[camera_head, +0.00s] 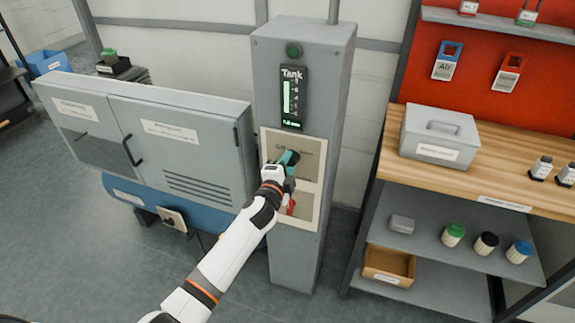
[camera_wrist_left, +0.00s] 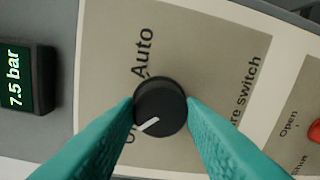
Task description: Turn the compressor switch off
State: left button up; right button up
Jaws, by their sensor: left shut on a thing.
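The compressor switch is a round black knob (camera_wrist_left: 160,107) with a white pointer line, on a beige panel (camera_head: 316,148) on the grey column (camera_head: 330,70). My left gripper (camera_head: 289,158) is shut on the knob, with one teal finger against each side in the wrist view (camera_wrist_left: 160,112). The white pointer aims to the lower left, toward a label starting with "O" that the left finger partly covers. The "Auto" label (camera_wrist_left: 144,52) stands above the knob in that view. In the head view my gripper hides the knob. My right gripper is not in view.
A red handle (camera_head: 291,207) sits below the switch; its labels in the wrist view read "Open" and what looks like "Shut". The tank display (camera_wrist_left: 27,78) reads 7.5 bar. A grey cabinet (camera_head: 150,130) stands left, a wooden workbench (camera_head: 480,185) with shelves right.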

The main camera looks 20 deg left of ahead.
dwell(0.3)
pick_arm(q)
jog(key=o, duration=1)
jog(key=s, duration=1.2)
jog(key=shift+a+r, duration=0.25)
jog(key=shift+r, duration=0.05)
